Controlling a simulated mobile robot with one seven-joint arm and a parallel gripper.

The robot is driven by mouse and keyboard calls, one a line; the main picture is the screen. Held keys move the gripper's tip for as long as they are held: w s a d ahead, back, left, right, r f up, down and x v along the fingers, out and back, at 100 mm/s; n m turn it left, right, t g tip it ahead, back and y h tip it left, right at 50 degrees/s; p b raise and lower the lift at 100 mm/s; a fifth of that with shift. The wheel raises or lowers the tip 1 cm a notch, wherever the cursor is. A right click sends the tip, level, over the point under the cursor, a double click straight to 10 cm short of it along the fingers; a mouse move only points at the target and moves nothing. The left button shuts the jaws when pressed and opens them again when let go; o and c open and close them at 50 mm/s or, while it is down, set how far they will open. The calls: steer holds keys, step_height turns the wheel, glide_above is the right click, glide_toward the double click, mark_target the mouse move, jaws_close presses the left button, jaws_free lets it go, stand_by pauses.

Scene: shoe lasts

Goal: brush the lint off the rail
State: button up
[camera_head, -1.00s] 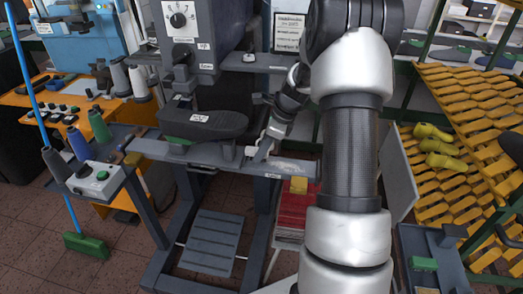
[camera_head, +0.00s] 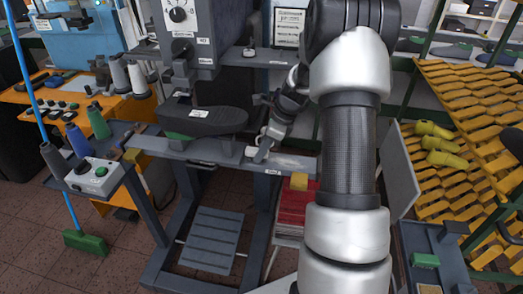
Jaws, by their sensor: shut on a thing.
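The rail (camera_head: 222,157) is a dark grey horizontal beam across the front of the machine frame, below the black sole-shaped piece (camera_head: 203,120). A pale, whitish patch (camera_head: 293,161) that looks like lint lies on the rail's right part. My gripper (camera_head: 264,146) is at the rail, just left of the patch, pointing down and to the left. It is shut on a small light-coloured thing (camera_head: 260,154), probably the brush, low against the rail top. The held thing is too small to make out clearly, and I cannot tell whether it touches the rail.
The grey machine (camera_head: 197,40) rises behind the rail. A control box (camera_head: 95,175) and several thread cones stand at the left. A red stack (camera_head: 296,203) is below the rail's right end. A yellow slatted rack (camera_head: 470,110) fills the right. A green broom (camera_head: 86,242) leans at the left.

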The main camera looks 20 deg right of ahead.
steer(key=shift+s+d+r, duration=0.1)
steer(key=shift+s+d, duration=0.35)
steer(key=shift+d, duration=0.25)
steer(key=shift+s+d, duration=0.45)
steer(key=shift+d, duration=0.2)
steer(key=shift+s+d+f+p, duration=0.1)
steer(key=shift+s+d, duration=0.55)
steer(key=shift+d, duration=0.3)
steer(key=shift+s+d+f+p, duration=0.1)
steer(key=shift+s+d+p, duration=0.05)
steer(key=shift+s+d, duration=0.65)
steer(key=shift+s+d+p, duration=0.1)
steer(key=shift+s+d, duration=0.4)
steer(key=shift+d, duration=0.6)
steer(key=shift+s+d+p, duration=0.1)
steer(key=shift+s+d, duration=0.55)
steer(key=shift+d, duration=0.25)
steer(key=shift+s+d+p, duration=0.1)
steer(key=shift+s+d, duration=0.5)
steer(key=shift+d, duration=0.35)
steer(key=shift+s+d+p, duration=0.1)
steer(key=shift+s+d, duration=0.55)
steer(key=shift+d, duration=0.25)
steer(key=shift+r, duration=0.1)
